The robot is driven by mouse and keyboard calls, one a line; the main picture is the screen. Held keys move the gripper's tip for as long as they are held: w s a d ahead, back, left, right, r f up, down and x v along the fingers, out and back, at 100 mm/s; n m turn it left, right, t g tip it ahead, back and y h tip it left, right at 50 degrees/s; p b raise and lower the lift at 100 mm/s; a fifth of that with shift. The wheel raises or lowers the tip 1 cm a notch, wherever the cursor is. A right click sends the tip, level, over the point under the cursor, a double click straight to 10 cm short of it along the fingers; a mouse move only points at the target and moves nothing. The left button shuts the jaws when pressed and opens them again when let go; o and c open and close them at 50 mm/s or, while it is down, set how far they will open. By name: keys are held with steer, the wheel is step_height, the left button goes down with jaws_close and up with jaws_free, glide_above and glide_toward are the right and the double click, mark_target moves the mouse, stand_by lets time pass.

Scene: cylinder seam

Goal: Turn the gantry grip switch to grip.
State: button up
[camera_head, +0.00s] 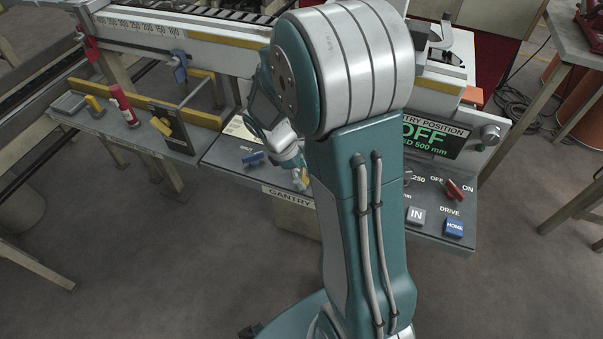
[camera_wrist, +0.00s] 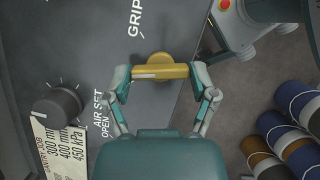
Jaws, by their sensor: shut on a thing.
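The gantry grip switch (camera_wrist: 152,72) is a yellow bar-shaped knob on the grey panel in the wrist view. Its bar lies roughly level across that picture, with a white mark on its left part. The word GRIP is printed above and left of it, and OPEN below and left. My gripper (camera_wrist: 161,78) has its two fingers at the two ends of the bar, shut on it. In the head view my gripper (camera_head: 300,174) is low at the panel's front edge, with a bit of yellow at its tips; my arm hides much of the panel.
A black dial (camera_wrist: 57,108) sits left of the switch. Right of my arm are a red switch (camera_head: 454,189), a blue HOME button (camera_head: 454,228) and a display (camera_head: 437,137) reading OFF.

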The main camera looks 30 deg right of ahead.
steer(key=m+y, duration=0.1)
steer(key=m, duration=0.2)
steer(key=m+g+y, duration=0.1)
steer(key=m, duration=0.2)
steer(key=shift+m+g, duration=0.3)
steer(key=m+y, duration=0.2)
steer(key=m, duration=0.3)
steer(key=shift+d+m, duration=0.1)
steer(key=shift+m, duration=0.2)
steer(key=o, duration=1)
steer(key=v, duration=1.2)
steer(key=shift+w+d+f, duration=0.15)
steer(key=shift+w+d, duration=0.05)
steer(key=shift+w, duration=0.05)
